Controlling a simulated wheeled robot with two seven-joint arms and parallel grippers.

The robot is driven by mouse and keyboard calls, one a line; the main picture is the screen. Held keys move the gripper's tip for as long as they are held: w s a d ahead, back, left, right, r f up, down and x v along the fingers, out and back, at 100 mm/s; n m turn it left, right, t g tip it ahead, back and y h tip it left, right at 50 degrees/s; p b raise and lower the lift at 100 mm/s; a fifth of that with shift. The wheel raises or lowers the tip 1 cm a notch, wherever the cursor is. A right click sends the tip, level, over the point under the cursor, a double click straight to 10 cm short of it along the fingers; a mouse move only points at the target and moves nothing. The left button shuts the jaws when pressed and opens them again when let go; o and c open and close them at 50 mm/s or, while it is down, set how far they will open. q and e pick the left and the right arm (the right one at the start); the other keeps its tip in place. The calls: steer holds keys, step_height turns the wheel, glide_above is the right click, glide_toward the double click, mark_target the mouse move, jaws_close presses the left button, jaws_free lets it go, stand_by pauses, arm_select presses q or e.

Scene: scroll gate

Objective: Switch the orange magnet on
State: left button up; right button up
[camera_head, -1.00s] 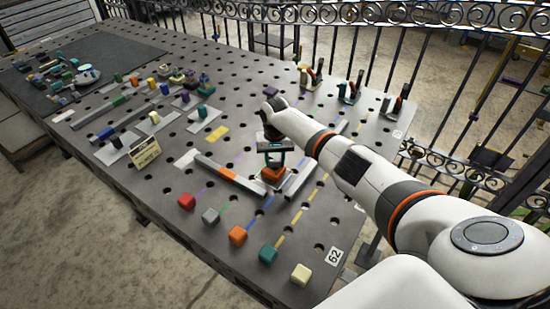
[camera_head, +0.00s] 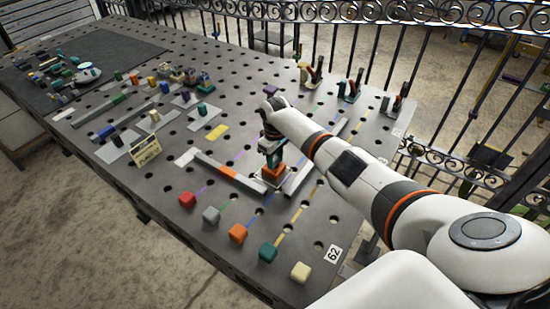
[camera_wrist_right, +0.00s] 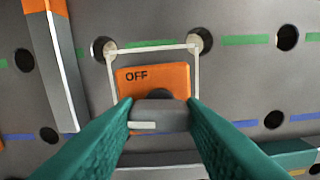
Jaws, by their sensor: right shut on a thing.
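The orange magnet (camera_head: 273,172) stands on the perforated table between two grey bars. In the right wrist view, its orange face (camera_wrist_right: 152,77) reads "OFF" and lies inside a thin white outline. My right gripper (camera_head: 270,156) is directly above the magnet, pointing down. In the wrist view, the teal fingers of this gripper (camera_wrist_right: 160,110) are closed on the grey knob (camera_wrist_right: 159,116) of the magnet, which has a white mark on its front. The fingers hide the knob's sides. My left gripper is not in view.
A grey bar (camera_head: 228,172) with an orange band lies left of the magnet, another bar (camera_head: 299,178) right of it. Several coloured blocks, including an orange one (camera_head: 238,233), line the front edge. Upright clamps (camera_head: 350,88) stand behind, near the railing.

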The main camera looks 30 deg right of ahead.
steer(key=shift+w+r+n, duration=0.1)
steer(key=shift+n, duration=0.5)
steer(key=o, duration=1)
steer(key=shift+a, duration=0.1)
step_height(320, 180, up, 12)
steer(key=b, duration=0.2)
